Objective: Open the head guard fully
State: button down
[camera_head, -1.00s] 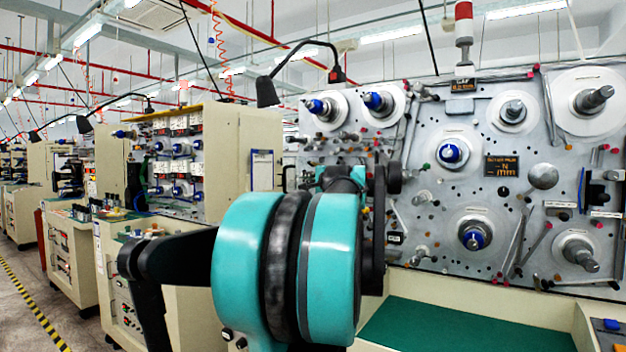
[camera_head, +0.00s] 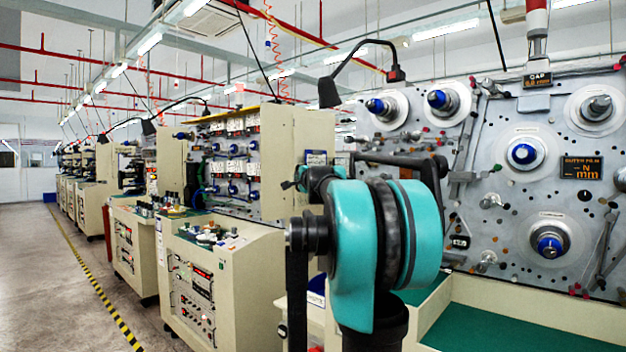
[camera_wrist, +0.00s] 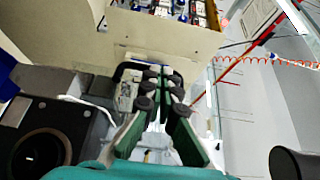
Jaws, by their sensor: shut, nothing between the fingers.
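I cannot pick out a head guard for certain in either view. The near winding machine's grey panel (camera_head: 480,215), with its blue-capped spindles, stands at the right of the head view. My gripper (camera_wrist: 158,92) shows in the wrist view, its green-padded fingers shut with nothing between them. It points towards a cream cabinet (camera_wrist: 85,35); I cannot tell whether it touches anything. In the head view my teal arm joint covers part of the near machine, and the gripper cannot be made out there.
A second winding machine (camera_head: 235,170) stands left of my arm, with a cream console (camera_head: 205,290) in front. A green work surface (camera_head: 500,325) lies below the near panel. A black lamp (camera_head: 330,92) hangs above. The aisle floor (camera_head: 55,290) at the left is clear.

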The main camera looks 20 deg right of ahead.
jog(key=w+a, duration=0.1)
jog(key=w, duration=0.5)
jog(key=shift+a, duration=0.25)
